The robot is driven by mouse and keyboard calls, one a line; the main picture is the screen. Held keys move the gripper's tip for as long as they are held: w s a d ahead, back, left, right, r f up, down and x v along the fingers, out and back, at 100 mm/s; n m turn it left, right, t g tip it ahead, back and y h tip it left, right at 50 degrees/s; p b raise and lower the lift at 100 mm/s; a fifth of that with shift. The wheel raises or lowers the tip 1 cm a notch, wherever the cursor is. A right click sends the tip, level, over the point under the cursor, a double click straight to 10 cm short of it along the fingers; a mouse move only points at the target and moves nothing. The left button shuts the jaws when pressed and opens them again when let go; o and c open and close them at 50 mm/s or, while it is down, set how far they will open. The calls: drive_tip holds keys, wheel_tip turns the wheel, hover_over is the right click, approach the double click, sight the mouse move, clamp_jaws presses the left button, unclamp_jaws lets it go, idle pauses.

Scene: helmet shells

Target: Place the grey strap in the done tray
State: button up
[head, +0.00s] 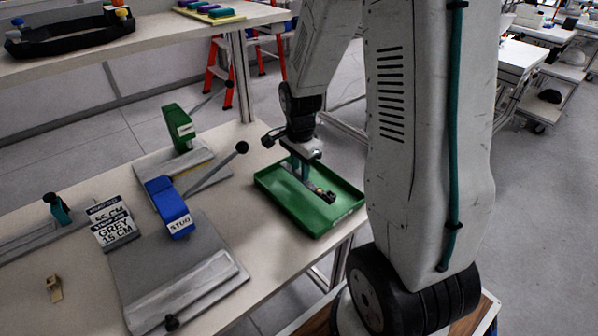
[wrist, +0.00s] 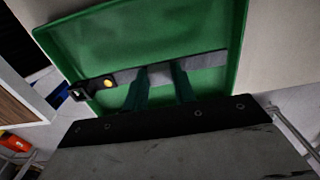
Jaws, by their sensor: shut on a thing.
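The grey strap (wrist: 205,64) lies across the green tray in the wrist view, with a black buckle end (wrist: 92,88) and a small yellow round spot near it. In the head view the strap's dark end (head: 325,195) shows inside the outline of the green tray (head: 283,211). The tray also fills much of the wrist view (wrist: 110,35). My gripper (head: 302,176) is over the tray with its teal fingers down, shut on the strap; the fingers also show in the wrist view (wrist: 161,80). I cannot tell whether the strap touches the tray floor.
A blue press marked STUD (head: 170,206) and a green press (head: 180,128), with long levers, stand left of the tray. A sign (head: 112,224) reads GREY 15 CM. A grey plate (head: 190,290) and a small tan clip (head: 54,288) lie in front.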

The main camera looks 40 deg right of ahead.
drive_tip(key=shift+w+d, duration=0.15)
drive_tip(key=shift+d, duration=0.1)
drive_tip(key=shift+w+d+f, duration=0.15)
drive_tip(key=shift+f, duration=0.75)
drive_tip(key=shift+w+d+f, duration=0.1)
drive_tip(key=shift+w+f, duration=0.05)
drive_tip(key=shift+f, duration=0.75)
drive_tip(key=shift+f, duration=0.2)
drive_tip(key=o, duration=1)
drive_tip(key=shift+o, duration=0.2)
drive_tip(key=shift+r, duration=0.1)
